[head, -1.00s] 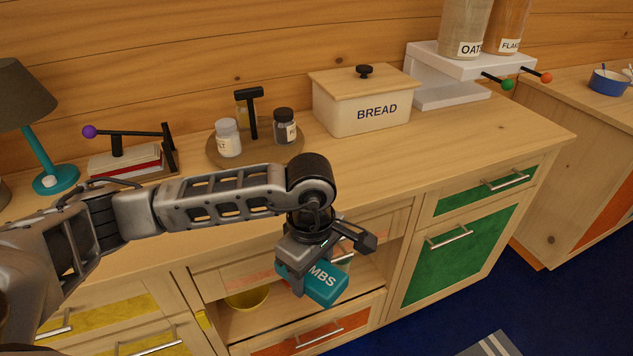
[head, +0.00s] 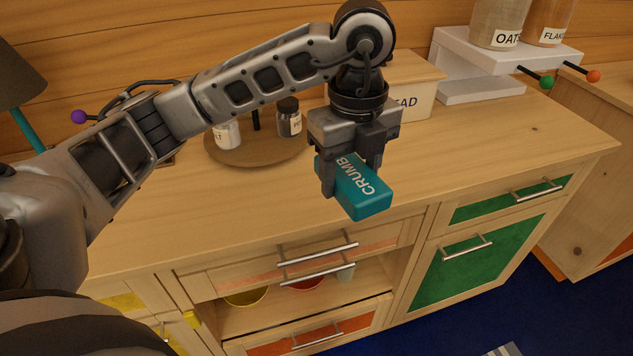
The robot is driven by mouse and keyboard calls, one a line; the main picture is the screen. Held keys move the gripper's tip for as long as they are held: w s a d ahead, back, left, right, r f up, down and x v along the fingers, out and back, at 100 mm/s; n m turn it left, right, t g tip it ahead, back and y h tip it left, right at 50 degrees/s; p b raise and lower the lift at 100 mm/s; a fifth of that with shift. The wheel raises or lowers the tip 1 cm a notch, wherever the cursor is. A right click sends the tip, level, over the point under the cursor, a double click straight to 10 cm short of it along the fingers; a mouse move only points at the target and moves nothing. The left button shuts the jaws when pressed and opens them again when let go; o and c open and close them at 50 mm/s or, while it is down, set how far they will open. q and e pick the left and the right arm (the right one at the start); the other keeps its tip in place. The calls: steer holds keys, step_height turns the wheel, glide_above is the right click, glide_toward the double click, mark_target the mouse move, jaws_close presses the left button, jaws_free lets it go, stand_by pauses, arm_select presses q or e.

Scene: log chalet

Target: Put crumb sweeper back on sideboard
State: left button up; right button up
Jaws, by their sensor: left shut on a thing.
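The crumb sweeper is a teal block (head: 362,198) with white letters reading "CRUMB". My left gripper (head: 350,178) is shut on it, with the fingers pointing down on either side. In the picture the sweeper overlaps the front part of the sideboard's wooden top (head: 230,205). It appears held above the top; the exact gap cannot be told. My right gripper is not in view.
A round wooden tray (head: 255,152) holds a white-lidded jar (head: 227,134) and a dark-lidded jar (head: 289,118). The bread box (head: 415,98) is partly hidden behind my gripper. A white stand (head: 490,62) is at the back right. The top's front left and right are clear.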

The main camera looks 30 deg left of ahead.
arm_select(q)
steer(key=shift+w+r+n, duration=0.3)
steer(key=shift+r+n, duration=0.2)
steer(key=shift+n, duration=0.6)
steer(key=shift+w+a+f, duration=0.1)
steer(key=shift+w+a, duration=0.1)
steer(key=shift+a, duration=0.05)
steer(key=w+a+f, duration=0.3)
steer(key=w+a, duration=0.1)
steer(key=a, duration=0.3)
glide_above(310, 189)
steer(key=f, duration=0.3)
steer(key=d+f, duration=0.1)
steer(key=f, duration=0.1)
steer(key=shift+s, duration=0.35)
steer(key=shift+w+a+f, duration=0.2)
steer(key=shift+a+f, duration=0.15)
steer(key=shift+f, duration=0.2)
steer(key=shift+w+a+f+p, duration=0.1)
steer(key=shift+f+p, duration=0.25)
steer(key=shift+f, duration=0.55)
steer(key=shift+w+a+f+p, duration=0.1)
steer(key=shift+f+p, duration=0.2)
steer(key=shift+f, duration=0.6)
